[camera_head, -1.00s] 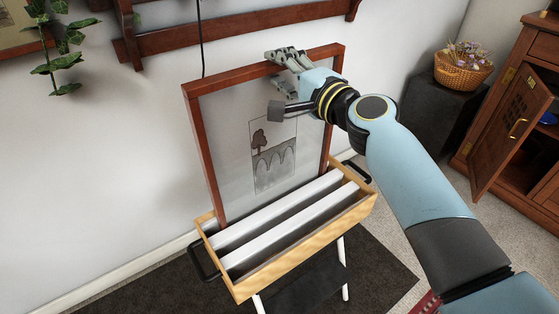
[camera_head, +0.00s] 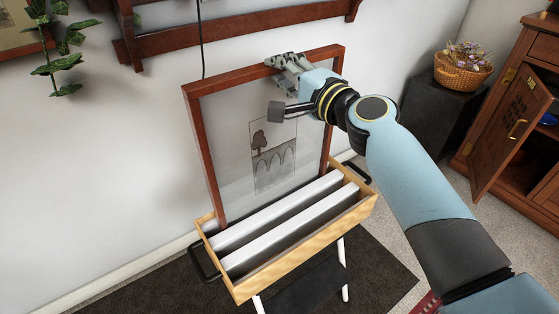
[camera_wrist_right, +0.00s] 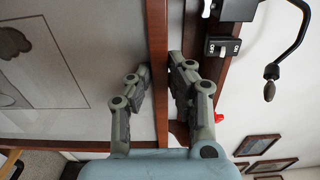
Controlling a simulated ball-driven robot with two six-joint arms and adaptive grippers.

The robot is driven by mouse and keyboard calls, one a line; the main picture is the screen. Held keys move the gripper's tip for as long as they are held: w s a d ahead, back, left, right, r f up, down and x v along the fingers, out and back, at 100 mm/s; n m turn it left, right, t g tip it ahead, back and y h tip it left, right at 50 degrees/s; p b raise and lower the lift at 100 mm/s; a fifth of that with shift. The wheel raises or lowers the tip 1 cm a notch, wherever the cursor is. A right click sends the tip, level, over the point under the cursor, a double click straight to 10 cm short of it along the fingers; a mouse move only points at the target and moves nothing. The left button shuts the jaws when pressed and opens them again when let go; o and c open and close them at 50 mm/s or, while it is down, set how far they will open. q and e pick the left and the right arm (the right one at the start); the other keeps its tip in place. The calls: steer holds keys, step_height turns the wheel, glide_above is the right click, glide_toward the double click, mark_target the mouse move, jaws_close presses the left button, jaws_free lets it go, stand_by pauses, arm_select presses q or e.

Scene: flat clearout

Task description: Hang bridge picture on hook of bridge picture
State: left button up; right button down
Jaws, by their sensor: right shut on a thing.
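The bridge picture (camera_head: 265,188) has a reddish-brown wooden frame and a grey drawing of a tree and arches. It stands nearly upright in the wooden crate (camera_head: 308,254), with its lower edge inside the crate at the back. My right gripper (camera_head: 288,68) is shut on the top rail of the frame, right of its middle. In the right wrist view the two fingers of my right gripper (camera_wrist_right: 156,90) lie on either side of the frame rail (camera_wrist_right: 157,70). The hook of the bridge picture cannot be made out. My left gripper is not in view.
A wooden wall shelf (camera_head: 230,32) runs above the picture, with a black cord hanging by it. White panels (camera_head: 300,222) fill the crate's front. A flower basket (camera_head: 463,68) on a dark stand and an open cabinet (camera_head: 510,130) are at right.

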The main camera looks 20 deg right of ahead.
steer(key=shift+r+p, duration=1.2)
steer(key=shift+r, duration=0.4)
steer(key=shift+r, duration=0.1)
steer(key=shift+r+p, duration=1.3)
step_height(320, 180, up, 3)
steer(key=p, duration=0.2)
steer(key=shift+f+p, duration=0.1)
steer(key=shift+p, duration=0.2)
steer(key=shift+s+d, duration=0.1)
steer(key=shift+v, duration=1.85)
